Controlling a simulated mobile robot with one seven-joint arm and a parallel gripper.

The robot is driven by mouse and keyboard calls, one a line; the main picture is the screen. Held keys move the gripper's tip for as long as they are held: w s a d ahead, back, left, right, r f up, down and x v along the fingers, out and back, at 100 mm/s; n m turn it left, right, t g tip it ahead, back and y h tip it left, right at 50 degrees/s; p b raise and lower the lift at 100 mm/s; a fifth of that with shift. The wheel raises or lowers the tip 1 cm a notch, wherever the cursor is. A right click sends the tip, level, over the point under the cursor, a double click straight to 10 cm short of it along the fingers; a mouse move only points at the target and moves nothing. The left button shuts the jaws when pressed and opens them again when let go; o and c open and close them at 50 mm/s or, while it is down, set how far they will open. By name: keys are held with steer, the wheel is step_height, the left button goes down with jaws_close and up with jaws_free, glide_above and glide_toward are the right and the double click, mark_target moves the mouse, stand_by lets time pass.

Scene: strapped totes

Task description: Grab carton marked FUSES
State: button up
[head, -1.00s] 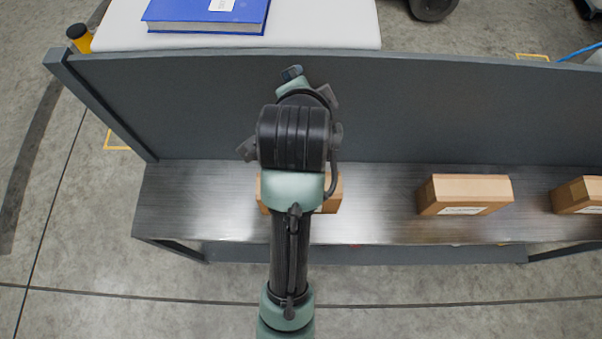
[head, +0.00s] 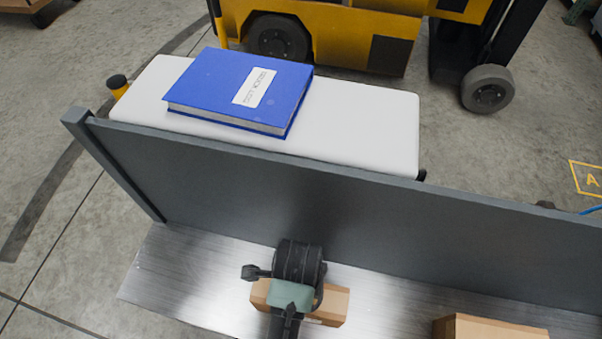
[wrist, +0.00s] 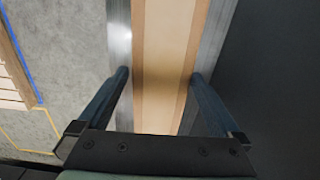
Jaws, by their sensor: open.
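A brown carton (head: 334,305) lies on the metal shelf, partly hidden behind my arm in the head view. In the wrist view the carton (wrist: 165,50) runs lengthwise between the two fingers. My gripper (wrist: 160,75) is open, with one finger on each side of the carton and nothing clamped. I cannot tell how far down the fingers reach. A second carton (head: 490,328) stands to the right, cut off by the bottom edge. No writing can be read on either carton, so I cannot tell which is marked FUSES.
A tall grey panel (head: 400,225) stands along the back of the metal shelf (head: 175,275), close to my gripper. Behind it a blue book (head: 240,85) lies on a white surface (head: 370,130). A yellow forklift (head: 350,40) stands farther back. The shelf's left end is bare.

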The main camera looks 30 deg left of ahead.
step_height(320, 180, down, 7)
steer(key=shift+w+d+f+b, duration=0.1)
steer(key=shift+f+b, duration=0.05)
steer(key=shift+b, duration=0.3)
jaws_close()
steer(key=shift+w, duration=0.1)
stand_by(0.3)
